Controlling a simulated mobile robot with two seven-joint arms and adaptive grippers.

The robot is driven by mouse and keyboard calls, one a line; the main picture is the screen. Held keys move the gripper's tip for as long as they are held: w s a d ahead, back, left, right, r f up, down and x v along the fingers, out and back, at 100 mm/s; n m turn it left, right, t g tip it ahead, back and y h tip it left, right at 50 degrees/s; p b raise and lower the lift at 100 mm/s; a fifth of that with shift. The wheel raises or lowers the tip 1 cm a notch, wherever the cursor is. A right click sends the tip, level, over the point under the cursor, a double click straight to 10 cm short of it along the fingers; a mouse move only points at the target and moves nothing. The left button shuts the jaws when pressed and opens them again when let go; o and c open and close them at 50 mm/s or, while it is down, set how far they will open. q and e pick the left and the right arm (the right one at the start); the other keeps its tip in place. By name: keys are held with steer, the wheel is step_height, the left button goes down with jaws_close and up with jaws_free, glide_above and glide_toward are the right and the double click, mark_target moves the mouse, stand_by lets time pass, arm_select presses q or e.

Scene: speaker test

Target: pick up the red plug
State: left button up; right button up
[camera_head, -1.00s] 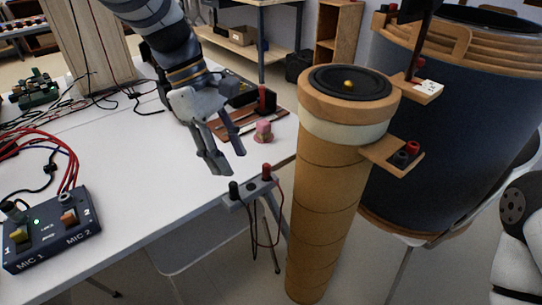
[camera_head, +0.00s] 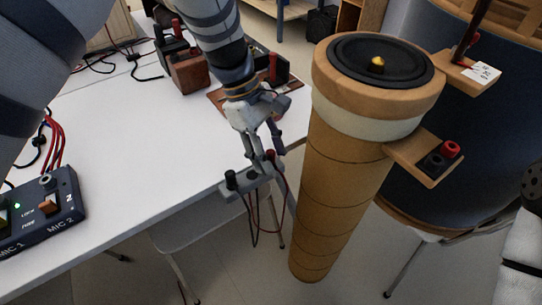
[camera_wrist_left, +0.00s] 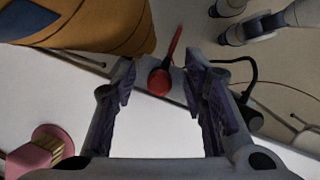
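The red plug (camera_head: 270,155) stands at the right end of a small grey terminal box (camera_head: 243,184) on the table's front edge. A red cable hangs from it. My left gripper (camera_head: 266,157) points down over it, with the fingers partly covering that end of the box. In the left wrist view, the red plug (camera_wrist_left: 158,83) lies between the two spread fingers (camera_wrist_left: 161,72), with gaps on both sides. The gripper is open and empty. A black plug (camera_head: 231,178) stands at the box's left end, outside the fingers. My right gripper is not in view.
A tall tan speaker column (camera_head: 345,180) stands close on the right, with a small terminal shelf (camera_head: 425,160). A mic switch box (camera_head: 50,215) sits at the table's left. A pink knob (camera_wrist_left: 40,155) lies near the gripper. The white table (camera_head: 130,160) is mostly clear in the middle.

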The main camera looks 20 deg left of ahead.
arm_select(q)
jaws_close()
steer(key=shift+r, duration=0.1)
